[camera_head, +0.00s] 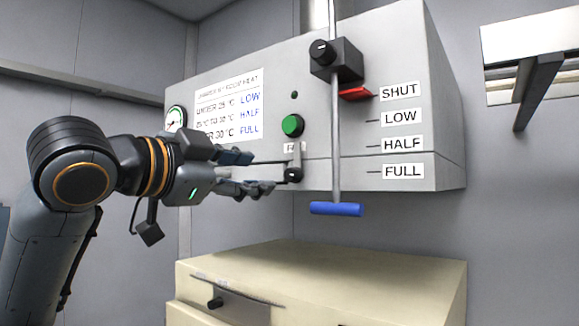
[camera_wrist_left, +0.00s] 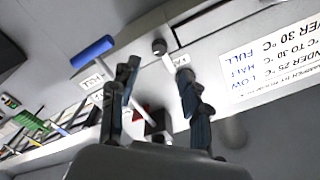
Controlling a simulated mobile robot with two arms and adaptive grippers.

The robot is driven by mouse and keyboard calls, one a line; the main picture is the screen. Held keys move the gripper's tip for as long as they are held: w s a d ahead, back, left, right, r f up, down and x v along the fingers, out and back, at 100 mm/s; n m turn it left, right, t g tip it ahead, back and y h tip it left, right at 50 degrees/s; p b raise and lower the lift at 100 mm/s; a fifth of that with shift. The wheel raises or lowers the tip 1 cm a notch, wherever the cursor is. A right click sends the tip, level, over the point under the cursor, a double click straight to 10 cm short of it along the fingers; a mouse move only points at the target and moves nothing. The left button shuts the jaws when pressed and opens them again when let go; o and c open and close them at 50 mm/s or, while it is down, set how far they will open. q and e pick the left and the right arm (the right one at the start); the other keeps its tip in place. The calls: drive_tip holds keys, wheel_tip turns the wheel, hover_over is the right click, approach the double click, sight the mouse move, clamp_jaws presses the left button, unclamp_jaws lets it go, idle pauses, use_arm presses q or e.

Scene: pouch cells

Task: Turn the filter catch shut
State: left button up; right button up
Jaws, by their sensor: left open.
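The filter catch (camera_head: 295,163) is a small grey lever with a black pivot knob, low on the front of the grey wall box (camera_head: 440,110). Its lever points up toward a small label, partly hidden by it. My left gripper (camera_head: 262,172) is open, just left of the catch, its fingers pointing at it one above the other. In the left wrist view the catch's knob (camera_wrist_left: 159,46) shows beyond the gap between the open fingertips (camera_wrist_left: 157,74). No grip on it is visible, and I cannot tell whether a finger touches it. My right gripper is not in view.
A rod with a blue crossbar (camera_head: 335,209) hangs just right of the catch, with a red pointer (camera_head: 356,94) by the SHUT mark. A green button (camera_head: 292,125) sits above the catch. A cream cabinet (camera_head: 370,275) stands below, with free space between.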

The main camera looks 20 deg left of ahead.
sight(289, 174)
use_arm(q)
drive_tip(key=p+x, duration=0.3)
drive_tip(key=x, duration=0.5)
drive_tip(key=shift+d, duration=0.15)
drive_tip(key=shift+w+d, duration=0.2)
drive_tip(key=shift+w, duration=0.35)
drive_tip(key=shift+s, duration=0.1)
clamp_jaws()
